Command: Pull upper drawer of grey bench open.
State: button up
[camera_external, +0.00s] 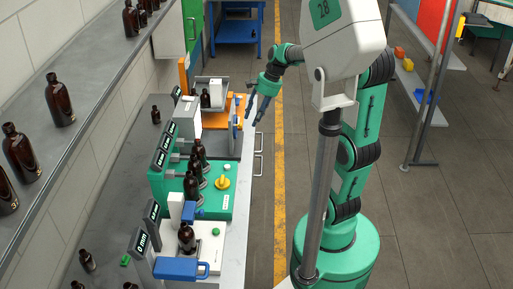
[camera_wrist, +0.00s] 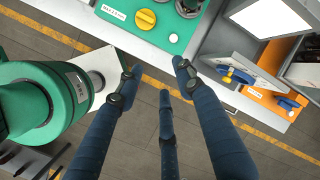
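The grey bench (camera_external: 133,125) runs along the left of the external view, with a pale front edge. Two pale bar handles, one nearer (camera_external: 258,163) and one farther (camera_external: 261,139), stick out from its front. The drawer faces are mostly hidden by the steep angle, so I cannot tell which handle belongs to the upper drawer; no drawer visibly stands out. My gripper (camera_external: 256,109) hangs beside the bench front, beyond the handles and apart from them. In the wrist view my gripper (camera_wrist: 158,80) has its dark blue fingers spread, with nothing between them.
A green device with a yellow knob (camera_external: 222,183), a white device (camera_external: 190,240) and an orange device (camera_external: 228,108) stand on the bench. Amber bottles (camera_external: 60,100) stand on the shelf at left. The floor along the yellow line (camera_external: 280,180) is clear.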

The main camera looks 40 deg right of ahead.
jog(key=w+d+f+m+t+y, duration=0.2)
jog(key=w+d+f+m+y, duration=0.4)
jog(key=w+d+f+m, duration=1.15)
jog(key=w+d+f+m+t+y, duration=0.1)
jog(key=w+d+f+m, duration=0.2)
jog(key=d+f, duration=0.35)
jog(key=w+d+f+m+t+y, duration=0.1)
jog(key=w+d+f+m+t, duration=0.15)
jog(key=d+f, duration=0.4)
jog(key=m+t, duration=0.3)
jog(key=m, duration=0.6)
send_near(262, 141)
jog(key=f+v, duration=0.1)
jog(key=v, duration=0.2)
jog(key=shift+s+r+h+p, duration=0.35)
jog(key=shift+r+h, duration=0.05)
jog(key=shift+r, duration=0.2)
jog(key=b+x, duration=0.2)
jog(key=x, duration=1.1)
jog(key=shift+w+a, duration=0.2)
jog(key=shift+w, duration=0.2)
